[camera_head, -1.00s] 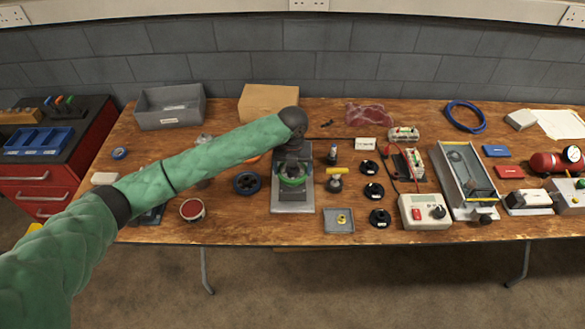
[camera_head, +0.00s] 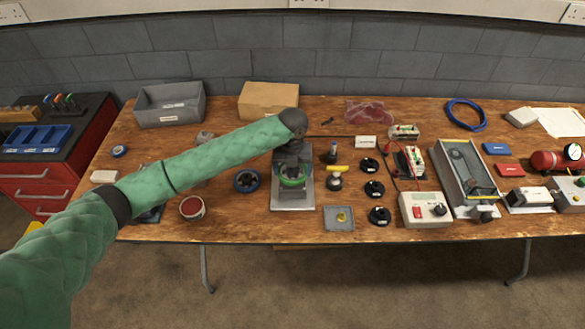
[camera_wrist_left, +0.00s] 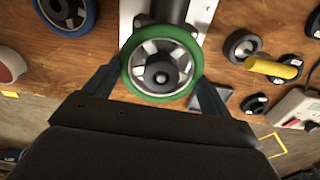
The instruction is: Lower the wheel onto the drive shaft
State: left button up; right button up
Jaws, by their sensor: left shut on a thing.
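The green-rimmed wheel (camera_wrist_left: 136,86) with a grey spoked hub sits between the two fingers of my left gripper (camera_wrist_left: 162,88) in the left wrist view. The fingers touch its rim from both sides, so the gripper is shut on it. A dark round shaft end (camera_wrist_left: 161,73) shows in the hub's centre. In the head view the green wheel (camera_head: 293,183) is low over the grey metal base plate (camera_head: 292,205), below my left wrist. Whether the wheel rests fully down is hidden. My right gripper is not in view.
A blue-rimmed wheel (camera_head: 247,181) lies to the left of the base plate. A yellow-handled tool (camera_head: 337,171) and a small grey tray (camera_head: 339,218) are to its right. Several black round pieces, a meter box (camera_head: 425,210) and a long metal tray (camera_head: 465,180) stand further right.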

pick_arm(q)
jog(key=shift+f, duration=0.65)
jog(key=shift+f, duration=0.2)
dwell(0.7)
jog(key=o, duration=1)
jog(key=shift+c, duration=0.8)
jog(key=shift+r, duration=0.1)
jog(key=shift+r+p, duration=2)
jog(key=shift+r, duration=0.9)
